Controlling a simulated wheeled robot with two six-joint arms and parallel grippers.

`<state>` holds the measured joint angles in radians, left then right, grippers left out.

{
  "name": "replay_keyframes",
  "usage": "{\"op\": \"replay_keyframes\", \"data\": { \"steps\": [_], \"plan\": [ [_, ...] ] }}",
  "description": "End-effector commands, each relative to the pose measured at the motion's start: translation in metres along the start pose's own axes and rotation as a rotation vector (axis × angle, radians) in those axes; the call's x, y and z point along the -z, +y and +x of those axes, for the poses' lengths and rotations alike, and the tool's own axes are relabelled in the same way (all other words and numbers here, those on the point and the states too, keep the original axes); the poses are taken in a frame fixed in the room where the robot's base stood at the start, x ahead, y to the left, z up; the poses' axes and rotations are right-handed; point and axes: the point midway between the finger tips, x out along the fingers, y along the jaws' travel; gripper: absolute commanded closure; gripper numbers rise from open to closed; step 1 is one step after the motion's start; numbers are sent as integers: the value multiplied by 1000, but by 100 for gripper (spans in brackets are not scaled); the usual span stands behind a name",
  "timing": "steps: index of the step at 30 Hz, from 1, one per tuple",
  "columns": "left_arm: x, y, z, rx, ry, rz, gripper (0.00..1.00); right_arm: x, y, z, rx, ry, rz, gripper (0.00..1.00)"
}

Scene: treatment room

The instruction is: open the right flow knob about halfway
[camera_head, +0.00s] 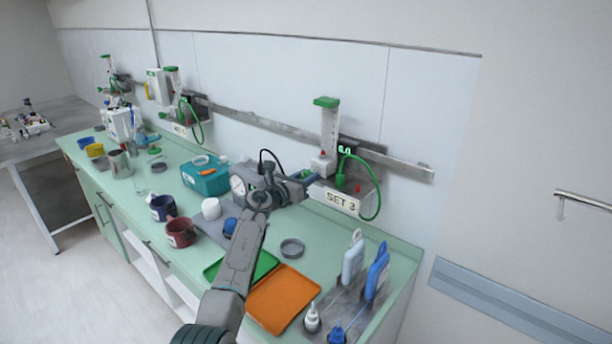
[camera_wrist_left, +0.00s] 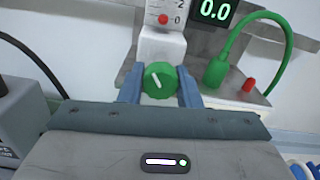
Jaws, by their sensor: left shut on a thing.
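My left gripper (camera_head: 312,181) reaches the right flow unit, labelled SET 3 (camera_head: 343,201), on the wall rail. In the left wrist view, its two blue fingers (camera_wrist_left: 160,87) are shut on the sides of the green round flow knob (camera_wrist_left: 159,79). The knob's white mark leans slightly to the upper left. Above it, the clear flow tube (camera_head: 329,130) has a green cap, and the red float (camera_wrist_left: 163,19) sits by the 0 mark. The green display (camera_wrist_left: 215,9) reads 0.0. In the head view the gripper hides the knob. My right gripper is not in view.
A green hose (camera_wrist_left: 238,43) and a red button (camera_wrist_left: 249,85) are right of the knob. Below the arm are an orange tray (camera_head: 283,299), a grey round dish (camera_head: 291,248) and bottles (camera_head: 376,272). A teal box (camera_head: 206,176) stands left of the gripper.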

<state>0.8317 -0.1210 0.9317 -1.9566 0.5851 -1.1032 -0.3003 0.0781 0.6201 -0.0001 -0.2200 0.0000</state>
Motion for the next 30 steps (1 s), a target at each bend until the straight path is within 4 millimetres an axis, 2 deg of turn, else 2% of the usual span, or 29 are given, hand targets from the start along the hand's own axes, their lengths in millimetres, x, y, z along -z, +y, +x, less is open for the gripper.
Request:
{"op": "replay_keyframes", "data": {
  "steps": [6, 16, 30],
  "plan": [
    [-4, -1, 0, 0, 2, -159, 92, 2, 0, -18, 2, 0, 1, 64],
    [-3, -1, 0, -1, 1, -387, 92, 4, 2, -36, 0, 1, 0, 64],
    [0, -1, 0, -1, 0, -510, 92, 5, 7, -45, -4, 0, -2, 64]
  ]
}}
